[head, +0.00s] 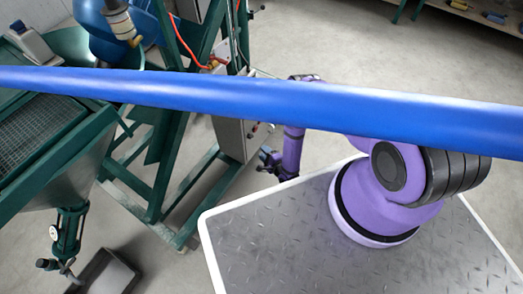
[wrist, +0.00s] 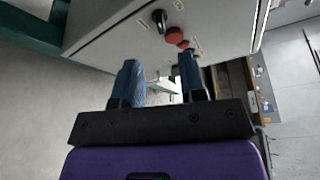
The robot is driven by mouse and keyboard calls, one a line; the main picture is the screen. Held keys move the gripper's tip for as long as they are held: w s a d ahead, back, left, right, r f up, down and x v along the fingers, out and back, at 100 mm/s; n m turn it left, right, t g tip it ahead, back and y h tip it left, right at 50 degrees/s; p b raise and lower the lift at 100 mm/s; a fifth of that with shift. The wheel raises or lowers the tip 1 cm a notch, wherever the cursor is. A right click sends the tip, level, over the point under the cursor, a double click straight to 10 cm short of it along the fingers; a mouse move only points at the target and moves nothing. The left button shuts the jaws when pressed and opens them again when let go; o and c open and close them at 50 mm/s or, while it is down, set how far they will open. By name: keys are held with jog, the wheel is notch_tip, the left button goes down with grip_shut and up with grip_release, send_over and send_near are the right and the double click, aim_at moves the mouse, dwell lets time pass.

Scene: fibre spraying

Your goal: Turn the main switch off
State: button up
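A grey control box (wrist: 110,40) fills the upper part of the wrist view. Its panel carries a black rotary knob (wrist: 160,19), a red button (wrist: 174,34) and a smaller red part (wrist: 183,45) beside it. I cannot read the labels to tell which is the main switch. My gripper (wrist: 160,68) has its two blue fingers apart, with nothing between them. The fingertips are below the knob and red button in the picture; I see no clear contact. In the head view my gripper (head: 268,161) is just right of the box (head: 230,140), near its lower edge.
A green steel frame (head: 160,165) surrounds the box, with a hopper (head: 75,150) at left and a dark tray (head: 106,274) on the floor. A blue bar (head: 260,100) crosses the head view and hides part of the scene. Open floor lies behind my arm.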

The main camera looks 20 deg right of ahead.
jog(key=shift+w+r, duration=0.1)
jog(key=shift+w, duration=0.05)
jog(key=c, duration=0.5)
jog(key=w+r+n+g+y, duration=0.1)
jog(key=n, duration=0.3)
jog(key=w+r+n+g+y, duration=0.2)
jog(key=n, duration=0.1)
jog(key=w+r+n+g+y, duration=0.1)
jog(key=w+n, duration=0.1)
jog(key=n, duration=0.2)
jog(key=shift+d+r+n+g+y, duration=0.3)
jog(key=shift+d, duration=0.1)
grip_shut()
jog(key=w+d+r+n+g, duration=0.3)
jog(key=d+r+n+g, duration=0.3)
jog(key=n, duration=0.7)
send_near(249, 137)
jog(key=w+a, duration=0.3)
jog(key=f, duration=0.1)
jog(key=a+f, duration=0.1)
jog(key=f, duration=0.1)
jog(key=shift+a+f, duration=0.25)
jog(key=shift+f, duration=0.3)
